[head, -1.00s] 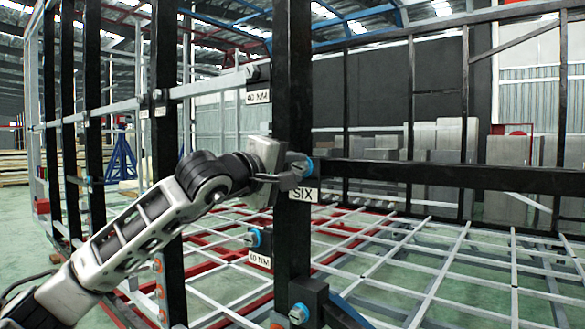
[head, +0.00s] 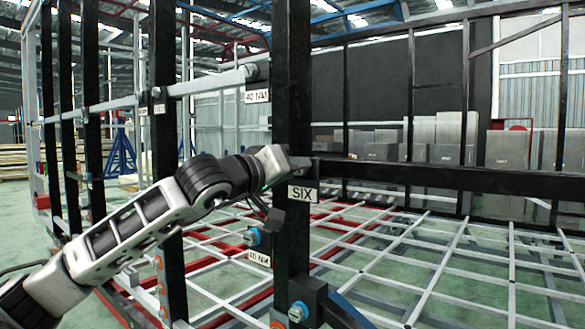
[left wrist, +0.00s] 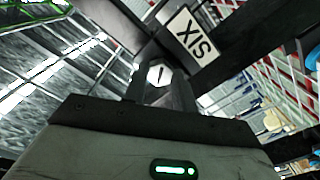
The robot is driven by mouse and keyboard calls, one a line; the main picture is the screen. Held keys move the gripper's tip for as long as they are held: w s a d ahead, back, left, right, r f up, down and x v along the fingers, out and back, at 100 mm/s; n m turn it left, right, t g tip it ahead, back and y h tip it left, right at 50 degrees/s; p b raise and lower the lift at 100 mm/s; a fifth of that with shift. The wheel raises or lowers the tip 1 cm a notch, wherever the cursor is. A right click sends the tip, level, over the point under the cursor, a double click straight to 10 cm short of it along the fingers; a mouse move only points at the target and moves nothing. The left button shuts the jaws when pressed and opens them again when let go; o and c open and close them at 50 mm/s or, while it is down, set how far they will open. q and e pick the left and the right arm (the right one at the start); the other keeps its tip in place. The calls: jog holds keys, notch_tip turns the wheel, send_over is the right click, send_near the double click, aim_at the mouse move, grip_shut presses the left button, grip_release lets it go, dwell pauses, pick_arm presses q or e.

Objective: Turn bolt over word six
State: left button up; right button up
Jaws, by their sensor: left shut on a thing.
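The white label reading SIX (head: 302,193) is on the black upright post (head: 291,240) in the head view. It also shows, turned over, in the left wrist view (left wrist: 190,38). My left gripper (head: 299,164) is at the post just above this label. In the left wrist view, a pale hexagonal bolt head (left wrist: 158,74) with a dark line across it sits between the fingers of my left gripper (left wrist: 162,82), which is shut on it. The gripper hides this bolt in the head view. My right gripper is in neither view.
A black crossbar (head: 450,178) runs right from the post. Another blue bolt (head: 252,237) sits lower left above a 40 NM label (head: 259,258), and one (head: 298,312) is near the post's base. Grey bars form an open grid floor behind.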

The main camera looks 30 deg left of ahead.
pick_arm(q)
jog(key=shift+d+f, duration=0.1)
jog(key=shift+f, duration=0.2)
jog(key=o, duration=0.9)
jog(key=shift+o, duration=0.5)
jog(key=shift+r, duration=0.2)
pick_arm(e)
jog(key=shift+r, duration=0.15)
pick_arm(q)
jog(key=shift+s, duration=0.15)
jog(key=s+a+b, duration=0.1)
jog(key=s+b, duration=0.5)
jog(key=s, duration=0.9)
jog(key=shift+s+a+b, duration=0.15)
jog(key=shift+s+b, duration=0.2)
jog(key=shift+s, duration=0.05)
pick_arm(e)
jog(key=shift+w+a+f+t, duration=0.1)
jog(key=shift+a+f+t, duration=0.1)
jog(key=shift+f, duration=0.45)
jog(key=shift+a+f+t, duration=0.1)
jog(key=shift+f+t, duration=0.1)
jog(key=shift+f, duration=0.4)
